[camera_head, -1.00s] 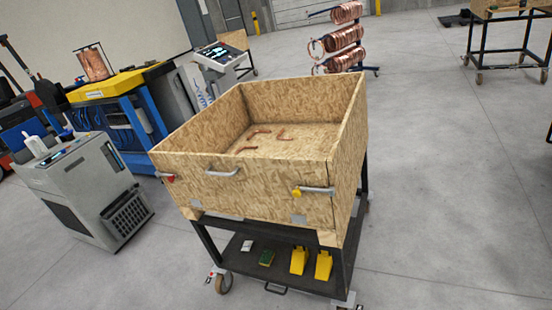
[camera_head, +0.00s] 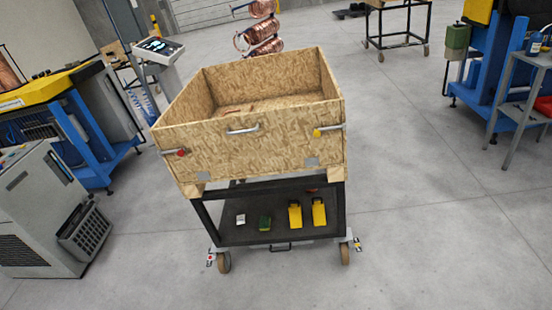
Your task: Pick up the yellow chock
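Two yellow chocks lie side by side on the black lower shelf (camera_head: 237,234) of a wheeled cart. The left yellow chock (camera_head: 295,215) and the right yellow chock (camera_head: 319,212) are wedge-shaped, with a dark part at the top end. Both are right of the shelf's middle, with clear shelf around them. My gripper is not in view, so whether it is open or shut does not show.
A chipboard box (camera_head: 215,150) with handles sits above the shelf. A green item (camera_head: 264,223) and a white item (camera_head: 241,219) lie left of the chocks. A grey machine (camera_head: 40,220) stands left. Floor in front and right is open.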

